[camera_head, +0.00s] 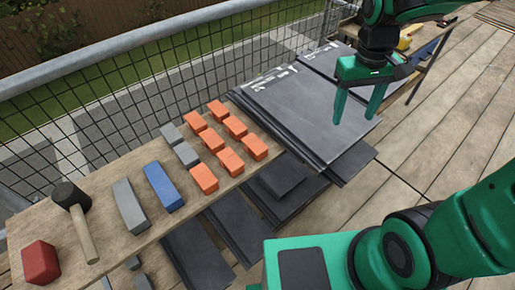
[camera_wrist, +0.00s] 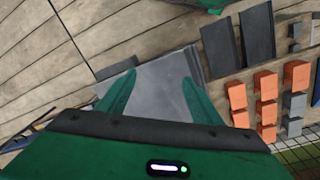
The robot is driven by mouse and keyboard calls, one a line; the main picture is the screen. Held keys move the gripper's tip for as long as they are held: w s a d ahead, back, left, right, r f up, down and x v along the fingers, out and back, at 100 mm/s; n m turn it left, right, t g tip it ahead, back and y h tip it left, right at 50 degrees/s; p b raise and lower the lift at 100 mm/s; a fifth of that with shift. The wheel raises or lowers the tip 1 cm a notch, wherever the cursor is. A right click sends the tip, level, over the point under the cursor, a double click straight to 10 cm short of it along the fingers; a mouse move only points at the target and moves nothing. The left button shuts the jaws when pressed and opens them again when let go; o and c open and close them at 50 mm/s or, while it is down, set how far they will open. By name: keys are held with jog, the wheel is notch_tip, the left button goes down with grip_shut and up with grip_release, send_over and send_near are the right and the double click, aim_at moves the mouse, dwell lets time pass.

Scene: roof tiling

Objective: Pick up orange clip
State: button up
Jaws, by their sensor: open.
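Several orange clips stand in rows on the wooden bench, one of them an orange clip (camera_head: 204,178) at the near end; orange clips also show at the right of the wrist view, one at its top (camera_wrist: 265,82). They are block-shaped and all rest on the bench. My gripper (camera_head: 354,108) is open and empty, above the stack of dark tiles (camera_head: 300,105), to the right of the clips and apart from them. In the wrist view its two green fingers (camera_wrist: 158,92) are spread over a grey tile (camera_wrist: 155,85).
Two grey blocks (camera_head: 186,153) stand left of the clips. A long grey block (camera_head: 130,205), a blue block (camera_head: 163,187), a mallet (camera_head: 82,222) and a red block (camera_head: 40,262) lie on the bench (camera_head: 110,262). A mesh fence (camera_head: 120,115) runs behind. Dark tiles lie below the bench's front edge.

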jog(key=w+a+f+n, duration=0.3)
jog(key=w+a, duration=0.1)
jog(key=a, duration=0.7)
jog(key=n, duration=0.3)
send_over(260, 148)
jog(key=shift+y, duration=0.4)
notch_tip(260, 148, down, 8)
jog(key=shift+f, duration=3.3)
jog(key=c, duration=1.4)
